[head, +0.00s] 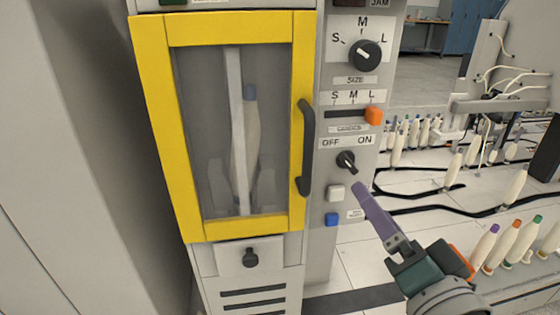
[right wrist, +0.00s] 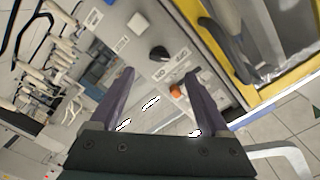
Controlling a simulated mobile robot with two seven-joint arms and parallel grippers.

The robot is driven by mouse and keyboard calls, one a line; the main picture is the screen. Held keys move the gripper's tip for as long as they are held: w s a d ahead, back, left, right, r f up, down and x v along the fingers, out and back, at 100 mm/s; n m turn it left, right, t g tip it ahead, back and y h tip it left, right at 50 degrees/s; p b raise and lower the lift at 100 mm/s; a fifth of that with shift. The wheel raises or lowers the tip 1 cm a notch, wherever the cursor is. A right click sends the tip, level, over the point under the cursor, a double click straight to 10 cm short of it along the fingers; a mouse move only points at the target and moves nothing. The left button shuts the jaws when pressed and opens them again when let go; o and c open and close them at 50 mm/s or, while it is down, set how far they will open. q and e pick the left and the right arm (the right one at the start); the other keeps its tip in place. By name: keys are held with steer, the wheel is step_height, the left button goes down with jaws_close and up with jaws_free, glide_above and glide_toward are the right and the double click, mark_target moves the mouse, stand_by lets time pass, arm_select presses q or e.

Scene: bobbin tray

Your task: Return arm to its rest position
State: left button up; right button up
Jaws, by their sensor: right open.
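My right gripper (head: 364,190) reaches in from the lower right in the head view. Its purple fingers are beside the lower part of the control panel. In the right wrist view the fingers (right wrist: 161,76) stand apart with nothing held between them. The black OFF/ON knob (head: 346,161) is just above and left of the fingertips in the head view. It also shows in the right wrist view (right wrist: 158,53). I cannot tell for sure which way it points. The fingers look clear of the panel. My left gripper is out of view.
The yellow-framed door (head: 172,130) is shut, with a black handle (head: 306,148). The panel carries a size dial (head: 365,56), an orange slider (head: 373,116) at L, a white button (head: 336,193) and a blue button (head: 332,219). Bobbins (head: 484,246) stand at right.

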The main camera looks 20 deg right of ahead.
steer(key=s+a+r+n+g+y+p, duration=0.2)
steer(key=a+r+n+g+y+p, duration=0.35)
steer(key=a+r+n+p, duration=0.4)
steer(key=s+d+r+n+g+p, duration=0.1)
steer(key=s+r+n+g+p, duration=0.25)
steer(key=s+r+p, duration=0.35)
steer(key=s+d+r+n+g+p, duration=0.2)
steer(key=s+r+g+p, duration=0.35)
steer(key=s, duration=0.35)
step_height(320, 180, up, 34)
steer(key=p, duration=3.6)
steer(key=shift+w+a+r+t+h, duration=0.15)
steer(key=shift+w+a+t+h, duration=0.05)
steer(key=shift+a+t+h, duration=0.2)
steer(key=shift+d, duration=0.1)
